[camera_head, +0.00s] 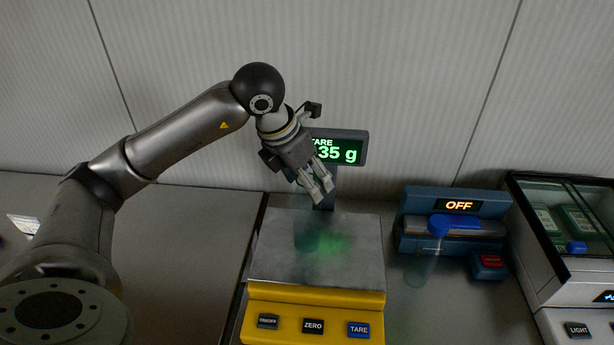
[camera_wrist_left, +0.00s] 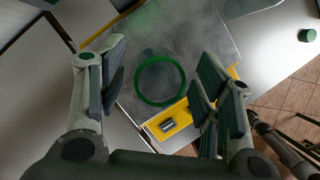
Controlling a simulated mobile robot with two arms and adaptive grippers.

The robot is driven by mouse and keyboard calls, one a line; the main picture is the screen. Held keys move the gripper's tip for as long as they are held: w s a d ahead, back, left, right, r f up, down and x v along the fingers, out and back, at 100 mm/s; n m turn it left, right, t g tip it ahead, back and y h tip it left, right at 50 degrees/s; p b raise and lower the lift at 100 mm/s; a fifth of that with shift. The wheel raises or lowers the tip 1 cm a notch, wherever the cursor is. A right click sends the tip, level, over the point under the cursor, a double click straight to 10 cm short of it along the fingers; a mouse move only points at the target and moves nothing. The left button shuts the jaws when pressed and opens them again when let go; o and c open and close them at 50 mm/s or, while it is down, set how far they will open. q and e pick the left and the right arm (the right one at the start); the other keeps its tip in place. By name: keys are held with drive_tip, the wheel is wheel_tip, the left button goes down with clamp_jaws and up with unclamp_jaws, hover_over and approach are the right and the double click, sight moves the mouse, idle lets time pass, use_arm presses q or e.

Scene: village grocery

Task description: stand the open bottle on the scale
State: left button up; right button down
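The scale has a grey plate (camera_head: 365,255) and a yellow front. Its green display (camera_head: 345,151) shows TARE and 35 g, partly covered by my left gripper (camera_head: 323,193). In the left wrist view, that gripper (camera_wrist_left: 158,82) is open, its fingers wide apart over the plate (camera_wrist_left: 205,30). A green ring (camera_wrist_left: 138,84) shows between them, possibly the rim of a clear open bottle; its body is hard to make out. In the head view only a faint dark and green blur (camera_head: 325,243) shows on the plate, perhaps bottle or reflection. My right gripper is not in view.
A glass-topped case (camera_head: 548,290) is at the far right. A green cap-like thing (camera_wrist_left: 307,35) lies apart.

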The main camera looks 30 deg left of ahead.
use_arm(q)
drive_tip(key=shift+r, duration=0.25)
drive_tip(key=b+v, duration=0.1)
drive_tip(key=v, duration=1)
drive_tip(key=shift+r, duration=0.35)
drive_tip(key=shift+s, duration=0.15)
